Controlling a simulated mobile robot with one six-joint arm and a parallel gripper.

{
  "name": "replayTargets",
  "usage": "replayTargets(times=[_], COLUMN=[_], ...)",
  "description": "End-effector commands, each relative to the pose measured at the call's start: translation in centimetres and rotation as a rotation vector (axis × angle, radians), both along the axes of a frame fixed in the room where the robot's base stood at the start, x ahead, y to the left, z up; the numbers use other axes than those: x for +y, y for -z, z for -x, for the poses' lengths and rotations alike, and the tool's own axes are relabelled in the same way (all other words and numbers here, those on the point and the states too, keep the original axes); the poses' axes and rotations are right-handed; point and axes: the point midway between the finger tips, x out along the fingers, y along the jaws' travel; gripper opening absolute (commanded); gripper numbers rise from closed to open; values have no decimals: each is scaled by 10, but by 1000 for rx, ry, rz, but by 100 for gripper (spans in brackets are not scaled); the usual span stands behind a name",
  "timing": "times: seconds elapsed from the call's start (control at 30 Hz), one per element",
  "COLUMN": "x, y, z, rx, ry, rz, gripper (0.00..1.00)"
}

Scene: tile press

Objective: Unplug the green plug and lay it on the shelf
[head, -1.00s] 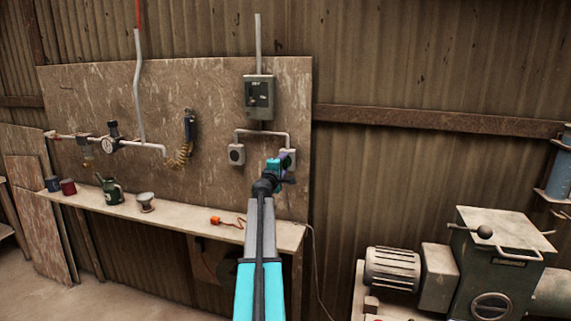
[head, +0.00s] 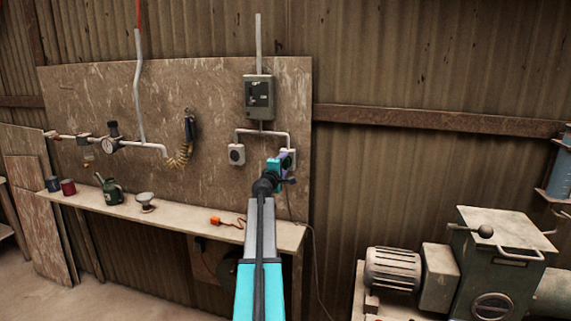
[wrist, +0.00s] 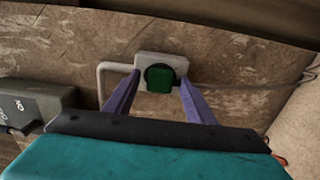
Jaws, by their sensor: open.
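The green plug (wrist: 160,79) sits in a pale socket box (wrist: 146,61) on the board, seen in the wrist view. My gripper (wrist: 160,86) is open, with one purple finger on each side of the plug; I cannot tell whether either finger touches it. In the head view my gripper (head: 286,163) is up at the right-hand socket box and hides the plug. The shelf (head: 180,212) runs along the wall below the board.
An orange plug (head: 215,220) with its cord lies on the shelf. A funnel (head: 146,202), a green oil can (head: 110,189) and two mugs stand further left. An empty-looking socket (head: 236,154) is left of my gripper. A machine (head: 500,260) stands at the lower right.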

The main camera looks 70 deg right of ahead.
Motion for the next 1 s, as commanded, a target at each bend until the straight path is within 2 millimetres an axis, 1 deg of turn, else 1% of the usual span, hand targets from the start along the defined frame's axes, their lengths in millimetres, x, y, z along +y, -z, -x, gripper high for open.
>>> replayTargets(times=[0.73,0.97,1.0], x=[0,0,0], y=[0,0,0], z=[0,0,0], rx=[0,0,0], ry=[0,0,0], rz=[0,0,0], gripper=[50,11,4])
